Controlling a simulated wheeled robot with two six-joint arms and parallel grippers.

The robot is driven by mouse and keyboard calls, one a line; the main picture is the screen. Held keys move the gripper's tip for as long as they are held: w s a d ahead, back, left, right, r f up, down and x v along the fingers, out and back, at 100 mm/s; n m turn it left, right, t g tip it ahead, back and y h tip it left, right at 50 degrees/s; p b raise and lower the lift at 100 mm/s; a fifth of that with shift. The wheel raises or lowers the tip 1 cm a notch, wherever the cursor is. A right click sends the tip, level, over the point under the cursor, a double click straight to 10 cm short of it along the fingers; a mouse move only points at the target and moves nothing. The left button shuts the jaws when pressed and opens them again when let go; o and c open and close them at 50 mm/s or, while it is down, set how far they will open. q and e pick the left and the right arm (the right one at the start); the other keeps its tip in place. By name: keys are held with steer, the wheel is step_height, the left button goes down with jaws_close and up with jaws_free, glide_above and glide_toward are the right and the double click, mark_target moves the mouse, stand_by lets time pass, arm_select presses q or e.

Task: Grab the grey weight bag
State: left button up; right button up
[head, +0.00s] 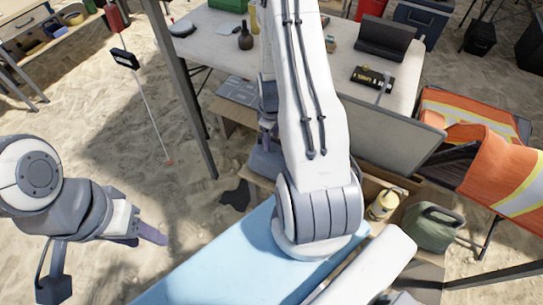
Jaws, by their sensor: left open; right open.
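My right arm rises through the middle of the view. Its gripper (267,150) shows only in part behind the white arm link, over the area right of the dark shape; it is open. The link hides what lies behind it.
A light blue surface (215,262) is in front. A table (210,45) with a bottle (245,38) and tools stands behind. A metal pole (180,90) rises at the left. Sand at left is open.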

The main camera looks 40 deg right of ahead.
jaws_close()
stand_by(1.2)
steer(key=shift+w+r, duration=0.1)
steer(key=shift+r, duration=0.05)
